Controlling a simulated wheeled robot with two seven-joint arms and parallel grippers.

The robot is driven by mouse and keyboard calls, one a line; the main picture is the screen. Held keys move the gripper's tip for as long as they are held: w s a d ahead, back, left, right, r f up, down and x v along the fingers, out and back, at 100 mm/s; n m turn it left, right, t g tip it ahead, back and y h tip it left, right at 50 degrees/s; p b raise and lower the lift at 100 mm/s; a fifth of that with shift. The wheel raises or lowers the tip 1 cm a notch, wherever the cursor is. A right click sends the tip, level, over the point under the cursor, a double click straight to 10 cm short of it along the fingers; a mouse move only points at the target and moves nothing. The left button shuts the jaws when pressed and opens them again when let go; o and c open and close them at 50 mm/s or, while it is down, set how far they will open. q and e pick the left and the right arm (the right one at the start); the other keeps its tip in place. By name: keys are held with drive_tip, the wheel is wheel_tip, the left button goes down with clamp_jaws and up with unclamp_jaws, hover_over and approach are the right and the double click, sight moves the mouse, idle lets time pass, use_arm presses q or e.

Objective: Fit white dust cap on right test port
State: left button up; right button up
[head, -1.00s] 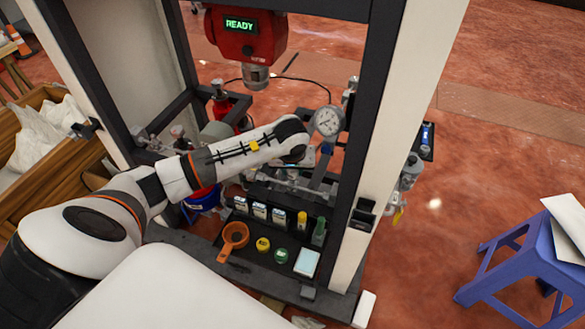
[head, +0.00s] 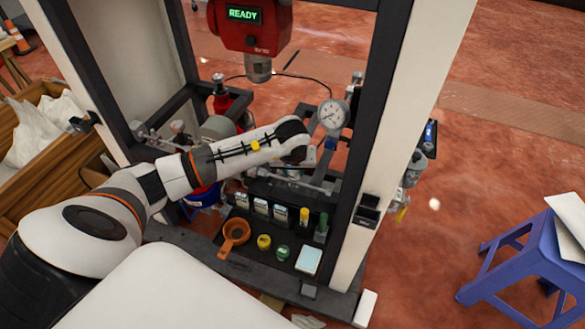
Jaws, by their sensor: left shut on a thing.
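My left arm reaches in from the left, through the dark frame, to the pipework inside. My left gripper (head: 309,156) is beyond the wrist, low and left of the round pressure gauge (head: 333,113). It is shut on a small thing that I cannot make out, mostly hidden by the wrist. I cannot make out the white dust cap for certain. The right test port cannot be told apart among the metal fittings (head: 318,183) near the gripper, and the wrist covers part of that area. My right gripper is not in view.
A dark tray on the frame's base holds an orange cup (head: 235,233), a yellow cap (head: 264,242), a green cap (head: 283,251), a pale pad (head: 308,260) and several small boxes. A white post (head: 390,150) stands right. A blue stool (head: 525,255) stands on open floor.

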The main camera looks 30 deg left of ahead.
use_arm(q)
drive_tip(key=shift+s+a+f, duration=0.1)
drive_tip(key=shift+a+f, duration=0.05)
drive_tip(key=shift+f, duration=0.45)
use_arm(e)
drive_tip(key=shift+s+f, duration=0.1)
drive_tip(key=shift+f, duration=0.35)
use_arm(q)
drive_tip(key=o, duration=1.4)
drive_tip(key=shift+w+d+r+p, duration=0.15)
drive_tip(key=shift+r+p, duration=0.35)
drive_tip(key=shift+r, duration=0.35)
drive_tip(key=shift+w+d+r+p, duration=0.15)
drive_tip(key=shift+r+p, duration=0.35)
drive_tip(key=shift+r, duration=0.35)
drive_tip(key=shift+p+v, duration=0.6)
drive_tip(key=shift+v, duration=0.25)
drive_tip(key=shift+w+a+r+p, duration=0.1)
drive_tip(key=shift+a+r+p, duration=0.1)
drive_tip(key=shift+r+p, duration=0.5)
drive_tip(key=shift+r, duration=0.15)
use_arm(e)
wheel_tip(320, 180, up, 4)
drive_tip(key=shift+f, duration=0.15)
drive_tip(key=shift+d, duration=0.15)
